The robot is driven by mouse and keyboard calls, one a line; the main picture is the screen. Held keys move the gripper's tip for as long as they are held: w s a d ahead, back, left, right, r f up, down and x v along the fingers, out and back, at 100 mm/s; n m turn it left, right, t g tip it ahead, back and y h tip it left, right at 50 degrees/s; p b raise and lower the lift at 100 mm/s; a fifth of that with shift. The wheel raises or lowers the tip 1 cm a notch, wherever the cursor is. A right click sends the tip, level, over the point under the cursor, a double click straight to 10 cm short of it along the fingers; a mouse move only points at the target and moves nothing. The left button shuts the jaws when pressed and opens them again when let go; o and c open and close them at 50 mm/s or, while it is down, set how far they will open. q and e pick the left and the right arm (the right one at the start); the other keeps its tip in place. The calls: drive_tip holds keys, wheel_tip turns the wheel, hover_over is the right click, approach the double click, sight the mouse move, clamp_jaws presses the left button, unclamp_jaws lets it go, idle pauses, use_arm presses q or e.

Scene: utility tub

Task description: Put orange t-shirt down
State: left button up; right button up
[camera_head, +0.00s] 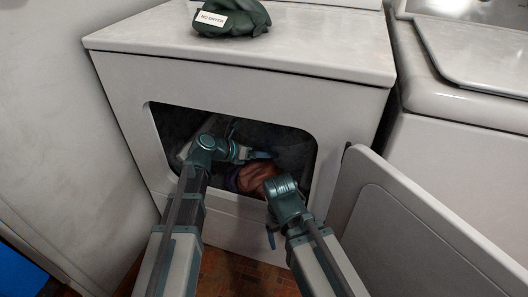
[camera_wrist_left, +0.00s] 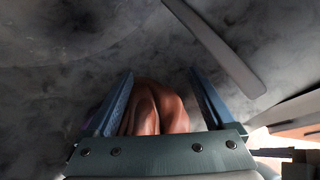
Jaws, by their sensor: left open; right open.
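The orange t-shirt (camera_head: 258,176) lies crumpled inside the drum of the front-loading machine, low in the opening. In the left wrist view the t-shirt (camera_wrist_left: 155,106) shows between and just beyond the two blue fingers. My left gripper (camera_head: 262,155) reaches into the drum above the t-shirt; in the left wrist view the left gripper (camera_wrist_left: 160,100) is open, its fingers spread apart. Whether its fingers touch the cloth I cannot tell. My right gripper (camera_head: 272,238) is outside, below and in front of the opening; its fingers are mostly hidden by its wrist.
The white machine (camera_head: 230,85) has its door (camera_head: 410,225) swung open to the right. A dark green bag (camera_head: 235,18) with a white label sits on top. A purple edge (camera_head: 233,180) shows beside the t-shirt. A pale drum fin (camera_wrist_left: 220,45) shows inside. Another white machine stands at right.

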use_arm(q)
drive_tip(key=p+v, duration=0.5)
drive_tip(key=v, duration=0.7)
drive_tip(key=shift+d, duration=0.1)
drive_tip(key=s+d+f+m+g+y+p, duration=0.2)
drive_tip(key=s+d+f+m+g+y, duration=0.3)
drive_tip(key=s+m, duration=0.7)
drive_tip(key=s+a+f+m+g+y+p, duration=0.1)
drive_tip(key=s+m+y, duration=0.6)
drive_tip(key=m, duration=1.3)
drive_tip(key=shift+s+a+f+g+p, duration=0.3)
drive_tip(key=shift+s+a+f+p, duration=0.2)
drive_tip(key=shift+f, duration=0.3)
